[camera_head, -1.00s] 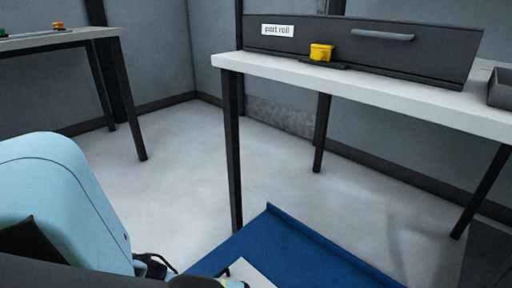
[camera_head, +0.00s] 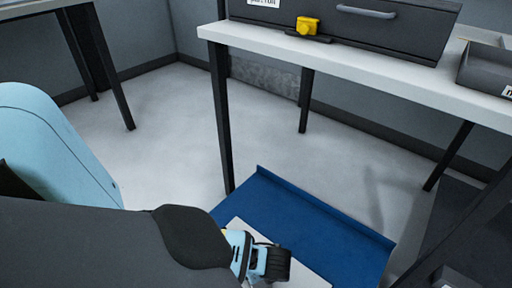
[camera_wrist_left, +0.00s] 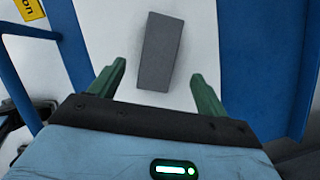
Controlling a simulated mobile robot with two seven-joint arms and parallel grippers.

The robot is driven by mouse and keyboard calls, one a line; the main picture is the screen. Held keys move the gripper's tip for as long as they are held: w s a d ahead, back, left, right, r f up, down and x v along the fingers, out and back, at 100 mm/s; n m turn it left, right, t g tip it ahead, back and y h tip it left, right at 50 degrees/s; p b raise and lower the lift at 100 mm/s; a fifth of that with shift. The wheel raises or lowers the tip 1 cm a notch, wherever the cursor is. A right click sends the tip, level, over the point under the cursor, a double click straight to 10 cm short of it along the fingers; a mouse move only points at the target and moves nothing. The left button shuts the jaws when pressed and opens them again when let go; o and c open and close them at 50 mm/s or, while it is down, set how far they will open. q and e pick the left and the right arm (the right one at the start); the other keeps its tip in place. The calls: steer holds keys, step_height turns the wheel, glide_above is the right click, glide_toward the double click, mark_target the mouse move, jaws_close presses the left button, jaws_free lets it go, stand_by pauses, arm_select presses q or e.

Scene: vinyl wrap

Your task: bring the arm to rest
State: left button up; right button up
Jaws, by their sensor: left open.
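My left arm comes in from the lower left in the head view, its wrist over a white panel (camera_head: 312,280) on a blue surface (camera_head: 320,222). The fingers of my left gripper (camera_wrist_left: 160,72) do not show clearly there. In the left wrist view, its two green fingers are apart and nothing is held between them. A grey rectangular block (camera_wrist_left: 161,45) lies on the white panel beyond the fingertips. A blue surface (camera_wrist_left: 245,45) borders the panel. My right gripper is in neither view.
A white-topped table (camera_head: 350,72) with dark legs stands behind the blue surface. It carries a dark drawer-like box (camera_head: 410,30), a yellow item (camera_head: 307,26) and a grey tray (camera_head: 485,72). Another table (camera_head: 30,10) is at the far left. Floor between is clear.

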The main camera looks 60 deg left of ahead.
arm_select(q)
steer(key=shift+d, duration=0.1)
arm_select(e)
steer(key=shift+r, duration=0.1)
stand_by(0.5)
